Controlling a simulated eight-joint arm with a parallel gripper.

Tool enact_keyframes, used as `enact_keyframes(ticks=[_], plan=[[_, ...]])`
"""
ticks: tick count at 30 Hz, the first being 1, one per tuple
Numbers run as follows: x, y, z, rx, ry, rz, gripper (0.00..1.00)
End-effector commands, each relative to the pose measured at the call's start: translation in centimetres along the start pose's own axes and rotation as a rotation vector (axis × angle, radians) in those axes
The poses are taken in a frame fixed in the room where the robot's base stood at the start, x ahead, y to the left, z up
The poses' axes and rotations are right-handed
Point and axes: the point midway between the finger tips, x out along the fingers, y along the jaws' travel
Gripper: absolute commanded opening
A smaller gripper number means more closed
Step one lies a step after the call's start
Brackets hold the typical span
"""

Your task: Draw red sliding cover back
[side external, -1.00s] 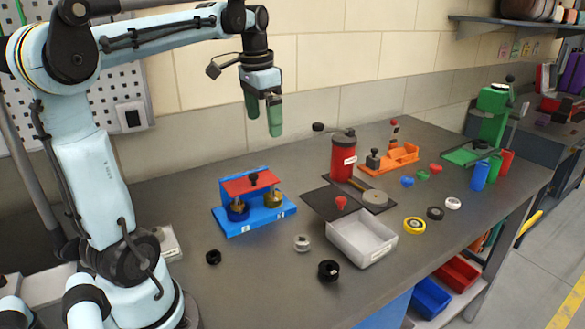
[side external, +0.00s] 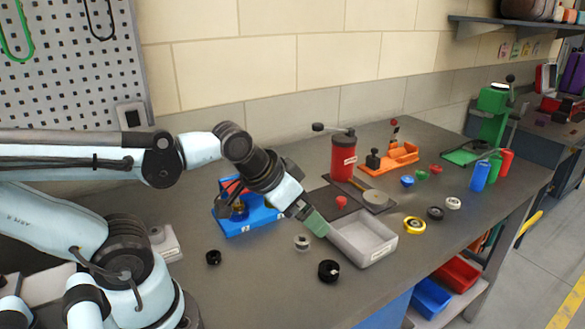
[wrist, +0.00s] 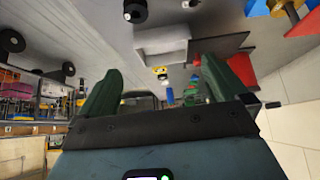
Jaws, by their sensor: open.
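The red sliding cover (side external: 231,186) lies across the top of a blue stand (side external: 240,226) left of the middle of the bench. In the wrist view the red cover (wrist: 304,24) shows at the top right, partly cut off, near a brass-coloured part. My gripper (side external: 316,223), with green fingers, is open and empty. It appears in front of the grey tray's left edge, right of the stand and away from the cover. In the wrist view its fingers (wrist: 165,88) are spread apart with nothing between them.
A grey open tray (side external: 378,256) with a dark plate bearing a red knob (side external: 341,202) is close by the fingers. A red canister (side external: 343,158) stands behind. Black (side external: 329,271) and grey (side external: 302,242) round parts lie in front. The bench's front left is mostly clear.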

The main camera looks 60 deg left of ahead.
Motion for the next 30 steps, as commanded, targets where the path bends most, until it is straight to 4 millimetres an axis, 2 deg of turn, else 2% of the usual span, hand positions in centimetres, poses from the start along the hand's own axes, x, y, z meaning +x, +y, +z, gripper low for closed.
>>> enact_keyframes(ticks=[1, 8, 19, 24, 30], plan=[[0.0, 0.0, 0.0, 0.000, -0.001, -0.001, 0.92], [-0.4, -1.4, -0.8, -0.039, -0.076, -0.075, 0.57], [-2.7, -7.5, -4.4, -0.253, -0.280, -0.479, 0.00], [-3.7, -9.2, -5.6, -0.328, -0.303, -0.621, 0.00], [-4.1, -9.9, -6.1, -0.359, -0.306, -0.678, 0.00]])
